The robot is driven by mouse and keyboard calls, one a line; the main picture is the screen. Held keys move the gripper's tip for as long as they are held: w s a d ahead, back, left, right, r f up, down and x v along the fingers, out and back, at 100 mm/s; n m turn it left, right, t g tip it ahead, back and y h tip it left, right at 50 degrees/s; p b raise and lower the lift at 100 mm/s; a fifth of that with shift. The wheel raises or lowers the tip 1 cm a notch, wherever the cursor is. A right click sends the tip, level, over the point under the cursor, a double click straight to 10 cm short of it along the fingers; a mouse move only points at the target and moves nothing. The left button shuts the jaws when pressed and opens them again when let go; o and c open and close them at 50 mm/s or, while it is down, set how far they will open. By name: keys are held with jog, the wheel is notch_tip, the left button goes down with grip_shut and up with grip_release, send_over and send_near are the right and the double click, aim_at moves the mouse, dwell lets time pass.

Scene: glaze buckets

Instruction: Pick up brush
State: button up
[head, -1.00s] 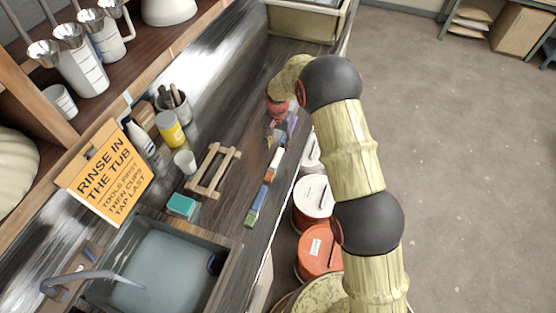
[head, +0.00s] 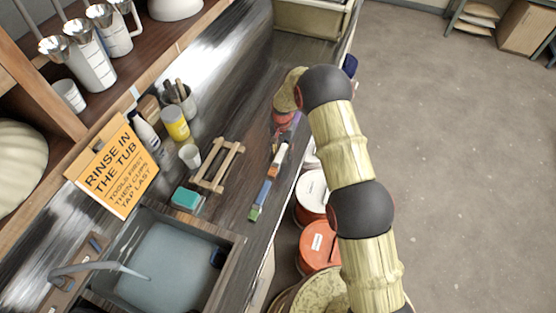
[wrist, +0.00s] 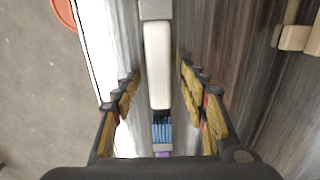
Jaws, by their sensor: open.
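A long, narrow white piece (wrist: 158,65), with a grey part at its far end, lies along the counter's front edge. It looks like the brush, but I cannot be sure. A dark and blue part (wrist: 162,131) shows at its near end, with purple beyond. In the head view the white piece (head: 281,154) lies in a row of coloured items. My gripper (wrist: 160,78) is open, one finger on each side of the white piece, holding nothing. I cannot tell its height above it. In the head view my arm mostly hides the gripper.
A blue and green item (head: 260,198) lies farther along the row. A wooden rack (head: 218,166), a teal sponge (head: 186,199) and a white cup (head: 190,156) stand left of it. The sink (head: 165,265) is at lower left. Buckets (head: 319,243) stand below the counter edge.

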jog(key=shift+c, duration=0.7)
grip_shut()
jog(key=shift+r, duration=0.1)
